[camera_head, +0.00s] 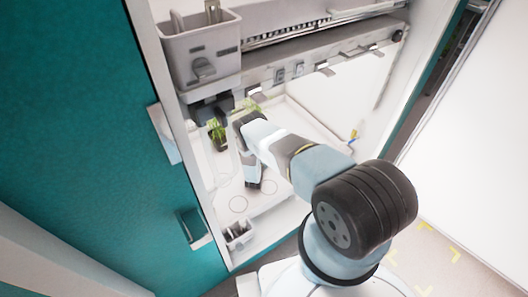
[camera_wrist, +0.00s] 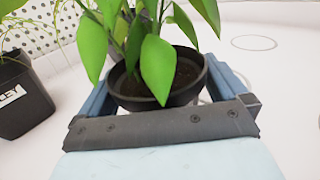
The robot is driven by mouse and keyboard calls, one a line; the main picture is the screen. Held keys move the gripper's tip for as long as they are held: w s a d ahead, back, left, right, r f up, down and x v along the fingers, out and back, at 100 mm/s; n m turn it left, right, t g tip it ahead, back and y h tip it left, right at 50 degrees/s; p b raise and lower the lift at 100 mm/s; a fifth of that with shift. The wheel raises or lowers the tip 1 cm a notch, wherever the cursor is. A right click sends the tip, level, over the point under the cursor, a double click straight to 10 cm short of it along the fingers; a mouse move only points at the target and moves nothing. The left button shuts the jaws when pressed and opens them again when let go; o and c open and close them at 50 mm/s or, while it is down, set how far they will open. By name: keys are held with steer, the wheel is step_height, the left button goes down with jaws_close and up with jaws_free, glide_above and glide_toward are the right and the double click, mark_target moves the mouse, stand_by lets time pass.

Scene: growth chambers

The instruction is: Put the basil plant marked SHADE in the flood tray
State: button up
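In the wrist view, a broad-leaved green plant in a black pot (camera_wrist: 160,88) stands between the fingers of my gripper (camera_wrist: 158,82). Both fingers lie against the pot's sides with no clear gap. Its label is not visible, so I cannot read SHADE. In the head view, my forearm reaches into the open growth chamber and hides much of what the gripper holds. A leafy plant in a dark pot (camera_head: 219,143) shows left of my arm. A white rimmed tray surface (camera_head: 268,200) with circle marks covers the chamber floor; I cannot tell if it is the flood tray.
Another dark pot (camera_wrist: 22,100) with thin stems and a label ending in "LEY" stands close on the left in the wrist view. A grey bin (camera_head: 203,55) hangs at the chamber's upper left. A small caddy (camera_head: 238,235) sits at the front edge.

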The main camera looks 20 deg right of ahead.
steer(key=shift+r, duration=0.1)
steer(key=v, duration=0.7)
steer(key=shift+s+a, duration=0.1)
steer(key=shift+s, duration=0.05)
steer(key=shift+s, duration=0.2)
stand_by(1.4)
